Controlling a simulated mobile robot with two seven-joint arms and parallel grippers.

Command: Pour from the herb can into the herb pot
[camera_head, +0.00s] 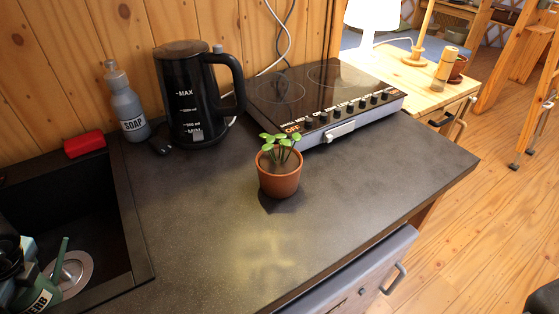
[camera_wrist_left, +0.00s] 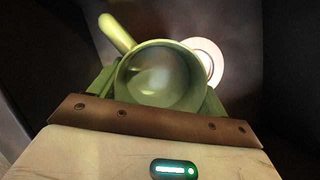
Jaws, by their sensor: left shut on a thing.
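The green herb can (camera_head: 39,294), lettered "HERB", is low in the sink at the bottom left, partly cut off by the frame edge. My left gripper (camera_head: 22,268) is shut on it. In the left wrist view the can (camera_wrist_left: 160,78) sits between the gripper's fingers (camera_wrist_left: 158,98), its round opening facing the camera and its spout pointing to the upper left. What the can holds is not clear. A terracotta pot with a leafy green plant (camera_head: 279,178) stands upright on the dark counter, well to the right of the can. My right gripper is not in view.
The black sink (camera_head: 128,215) has a round drain (camera_head: 75,272). A black kettle (camera_head: 190,95), a soap bottle (camera_head: 127,105) and a red sponge (camera_head: 84,144) stand behind it. A hob (camera_head: 325,95) is behind the pot. The counter between sink and pot is clear.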

